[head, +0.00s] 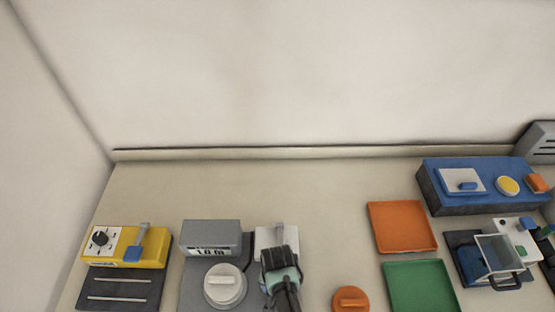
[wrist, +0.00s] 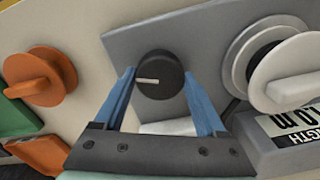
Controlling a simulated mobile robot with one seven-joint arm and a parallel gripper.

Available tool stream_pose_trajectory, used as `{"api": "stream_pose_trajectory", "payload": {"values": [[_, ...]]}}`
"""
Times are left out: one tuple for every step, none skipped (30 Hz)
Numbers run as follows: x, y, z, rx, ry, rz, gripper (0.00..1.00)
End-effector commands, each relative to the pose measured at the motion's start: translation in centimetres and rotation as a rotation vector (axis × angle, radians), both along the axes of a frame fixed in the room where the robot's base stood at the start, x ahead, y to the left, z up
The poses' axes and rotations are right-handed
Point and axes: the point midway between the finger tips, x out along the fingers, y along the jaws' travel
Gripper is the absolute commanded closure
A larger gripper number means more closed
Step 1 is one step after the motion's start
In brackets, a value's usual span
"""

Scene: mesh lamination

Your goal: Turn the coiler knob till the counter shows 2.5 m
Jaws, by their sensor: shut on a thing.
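The coiler is a grey unit with a grey counter box (head: 212,238) and a white spool (head: 225,287), which also shows in the wrist view (wrist: 285,75). The counter display (head: 208,252) appears to read 1.0 m. The coiler knob (wrist: 160,75) is black with a white pointer line, which points left in the wrist view. My gripper (wrist: 158,73) has its two blue fingers closed on either side of the knob. In the head view my gripper (head: 281,278) is right of the spool and hides the knob.
A yellow box (head: 152,252) with a black dial stands at left. An orange round-handled part (head: 350,300) is right of my gripper. Orange (head: 402,227) and green (head: 420,285) trays lie further right. A blue machine (head: 435,187) stands at back right. The bench behind the coiler is clear.

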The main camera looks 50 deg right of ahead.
Motion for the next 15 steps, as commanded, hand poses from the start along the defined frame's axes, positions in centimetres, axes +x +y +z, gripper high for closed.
{"api": "stream_pose_trajectory", "payload": {"values": [[0.08, -0.04, 0.07, -0.002, -0.002, -0.003, 0.83], [0.08, -0.04, 0.07, -0.002, -0.002, -0.004, 0.83], [0.08, -0.04, 0.06, -0.002, -0.002, -0.005, 0.83], [0.08, -0.04, 0.06, -0.002, -0.002, -0.006, 0.83], [0.07, -0.05, 0.06, -0.002, -0.002, -0.006, 0.83], [0.08, -0.05, 0.06, -0.002, -0.002, -0.006, 0.83], [0.07, -0.06, 0.06, -0.002, -0.002, -0.006, 0.83], [0.07, -0.06, 0.06, -0.002, -0.002, -0.006, 0.83], [0.07, -0.06, 0.06, -0.002, -0.002, -0.005, 0.83], [0.07, -0.06, 0.06, -0.002, -0.002, -0.005, 0.83], [0.07, -0.06, 0.07, -0.002, -0.002, -0.005, 0.83], [0.07, -0.06, 0.07, -0.002, -0.002, -0.005, 0.83], [0.07, -0.06, 0.07, -0.002, -0.002, -0.005, 0.22], [0.07, -0.06, 0.06, -0.002, -0.002, -0.005, 0.16], [0.07, -0.06, 0.06, -0.002, -0.002, -0.005, 0.15]]}}
